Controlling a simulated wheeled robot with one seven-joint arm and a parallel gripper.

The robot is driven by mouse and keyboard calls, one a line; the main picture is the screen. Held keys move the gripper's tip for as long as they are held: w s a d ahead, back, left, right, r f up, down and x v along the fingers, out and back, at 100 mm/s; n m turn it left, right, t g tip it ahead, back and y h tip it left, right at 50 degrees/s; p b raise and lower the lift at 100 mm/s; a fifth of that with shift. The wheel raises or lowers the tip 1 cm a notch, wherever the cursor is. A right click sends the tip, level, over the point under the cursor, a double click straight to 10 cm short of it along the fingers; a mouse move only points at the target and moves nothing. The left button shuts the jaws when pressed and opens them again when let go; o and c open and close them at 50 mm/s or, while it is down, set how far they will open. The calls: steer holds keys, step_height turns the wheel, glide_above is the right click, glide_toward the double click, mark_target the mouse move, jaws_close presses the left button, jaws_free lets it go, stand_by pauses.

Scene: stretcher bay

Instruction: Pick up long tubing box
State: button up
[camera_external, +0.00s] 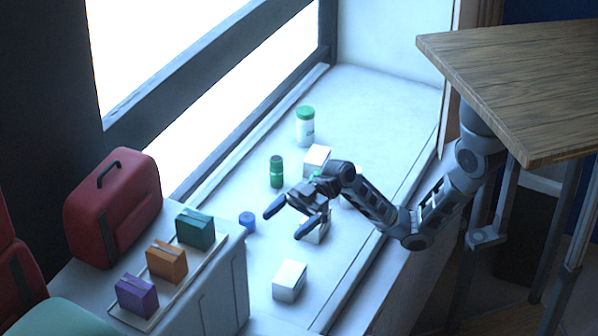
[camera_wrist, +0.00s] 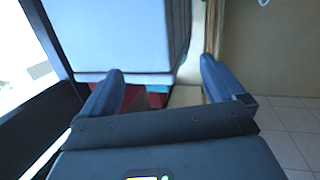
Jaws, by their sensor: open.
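I cannot tell which box is the long tubing box; no label is readable.
Purple (camera_external: 137,294), orange (camera_external: 166,262) and teal (camera_external: 195,229) boxes stand on a cabinet beside a red case (camera_external: 113,207). A green-capped jar (camera_external: 305,127), green bottle (camera_external: 276,172) and blue roll (camera_external: 247,222) are on the ledge. A wooden tabletop (camera_external: 520,85) overhangs at right.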

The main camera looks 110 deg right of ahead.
steer(key=s+d+f+n+g+h+b, duration=0.1)
steer(key=s+d+f+n+g, duration=0.1)
steer(key=s+d+g, duration=0.15)
steer(key=s+d+f+n+g+h, duration=0.1)
steer(key=s+d+f+n+g, duration=0.15)
steer(key=d, duration=0.25)
steer(key=m+g+h+b, duration=0.2)
steer(key=g+h+b, duration=0.1)
steer(key=g+b, duration=0.25)
glide_toward(315, 237)
steer(key=d, duration=0.1)
steer(key=d+f, duration=0.1)
steer(key=d, duration=0.1)
steer(key=shift+s+d, duration=0.2)
steer(key=shift+f, duration=0.3)
steer(key=shift+x, duration=3.55)
steer(key=shift+f, duration=0.25)
steer(key=c, duration=1.1)
